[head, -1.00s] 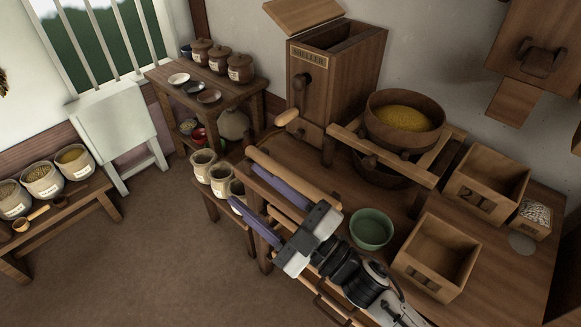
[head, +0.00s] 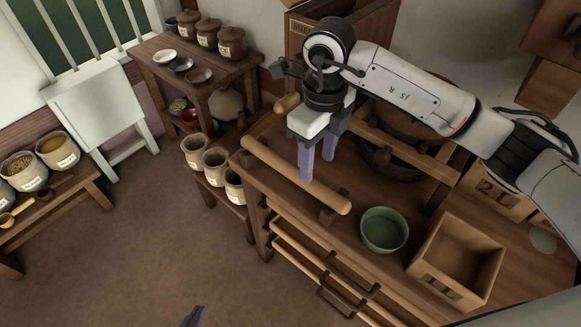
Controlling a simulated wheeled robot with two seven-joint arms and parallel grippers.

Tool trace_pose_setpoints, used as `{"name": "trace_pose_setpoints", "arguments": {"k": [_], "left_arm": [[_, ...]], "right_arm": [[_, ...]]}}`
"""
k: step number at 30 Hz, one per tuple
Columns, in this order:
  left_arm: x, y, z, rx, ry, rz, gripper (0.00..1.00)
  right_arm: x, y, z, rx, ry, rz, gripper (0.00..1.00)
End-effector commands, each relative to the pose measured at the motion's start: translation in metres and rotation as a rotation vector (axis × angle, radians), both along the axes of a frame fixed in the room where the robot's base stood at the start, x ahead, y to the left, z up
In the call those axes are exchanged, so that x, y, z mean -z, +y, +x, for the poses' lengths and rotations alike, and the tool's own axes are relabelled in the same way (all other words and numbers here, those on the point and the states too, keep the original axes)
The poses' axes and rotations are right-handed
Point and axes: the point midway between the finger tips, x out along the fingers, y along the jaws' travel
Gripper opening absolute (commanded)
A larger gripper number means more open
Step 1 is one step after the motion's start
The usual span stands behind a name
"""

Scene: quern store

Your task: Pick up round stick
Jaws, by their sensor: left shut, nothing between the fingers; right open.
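The round stick (head: 274,164) is a plain light-wood rod lying along the front edge of the wooden worktable, its right end near a small dark wooden rest (head: 333,209). My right gripper (head: 319,170) points down at the stick's middle with its purple fingers apart. The nearer finger covers part of the stick and the other shows beyond it. I cannot tell whether they touch it or how far down they reach. Only a dark purple tip of my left gripper (head: 195,317) shows at the bottom edge, shut and away from the table.
A green bowl (head: 384,230) and an open wooden box (head: 456,262) stand right of the stick. The mill (head: 400,155) is behind, partly hidden by my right arm. Pots (head: 214,164) stand on a low bench at left. Dark drawer handles (head: 345,290) stick out in front.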

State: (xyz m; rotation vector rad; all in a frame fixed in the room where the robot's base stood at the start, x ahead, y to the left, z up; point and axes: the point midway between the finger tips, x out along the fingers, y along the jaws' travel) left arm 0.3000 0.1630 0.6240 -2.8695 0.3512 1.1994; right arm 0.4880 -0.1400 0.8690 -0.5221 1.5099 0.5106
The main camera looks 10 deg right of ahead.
Motion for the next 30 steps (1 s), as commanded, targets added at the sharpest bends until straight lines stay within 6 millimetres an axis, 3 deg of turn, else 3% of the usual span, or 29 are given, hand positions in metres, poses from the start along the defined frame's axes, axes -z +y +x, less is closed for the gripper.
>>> {"name": "trace_pose_setpoints", "arguments": {"k": [18,27,30], "left_arm": [[-0.001,0.003,-0.005,-0.007,0.014,0.002,0.00],[-0.001,0.005,-0.005,-0.009,0.013,0.003,0.00],[-0.001,0.005,-0.005,-0.009,0.013,0.003,0.00]], "right_arm": [[0.073,-0.003,-0.002,-0.002,0.004,0.007,0.48],[0.078,-0.003,-0.002,-0.004,0.001,0.007,0.48],[0.078,-0.003,-0.002,-0.004,0.001,0.007,0.31]]}}
